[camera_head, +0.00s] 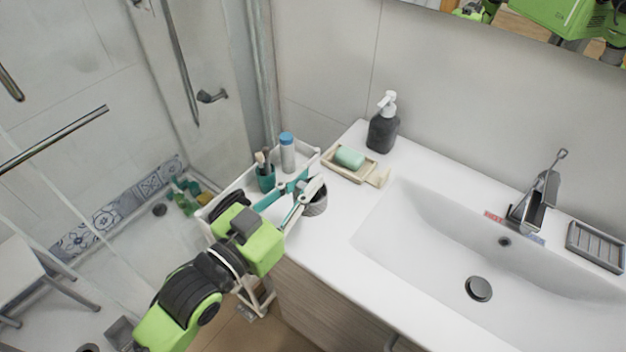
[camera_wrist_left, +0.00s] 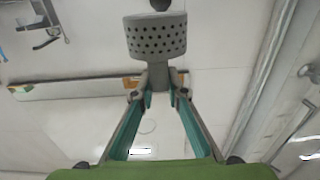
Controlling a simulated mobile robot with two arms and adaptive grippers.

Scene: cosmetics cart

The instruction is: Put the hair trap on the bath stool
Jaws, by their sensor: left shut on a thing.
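The hair trap (camera_head: 316,206) is a grey cup with a perforated wall. My left gripper (camera_head: 303,192) is shut on it, above the cart and near the left edge of the white counter. In the left wrist view the hair trap (camera_wrist_left: 156,36) sits at the fingertips of my left gripper (camera_wrist_left: 160,92), with its perforated side facing the camera. The bath stool (camera_head: 22,272) is white with grey legs. It stands at the far left in the shower area, partly cut off by the picture edge. My right gripper is not in view.
The white cart (camera_head: 306,156) holds a teal cup (camera_head: 265,178) and a blue-capped bottle (camera_head: 287,152). A soap dish (camera_head: 345,172) and a dark dispenser (camera_head: 383,130) stand on the counter (camera_head: 345,240). Glass shower panels with a metal bar (camera_head: 55,137) are near the stool.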

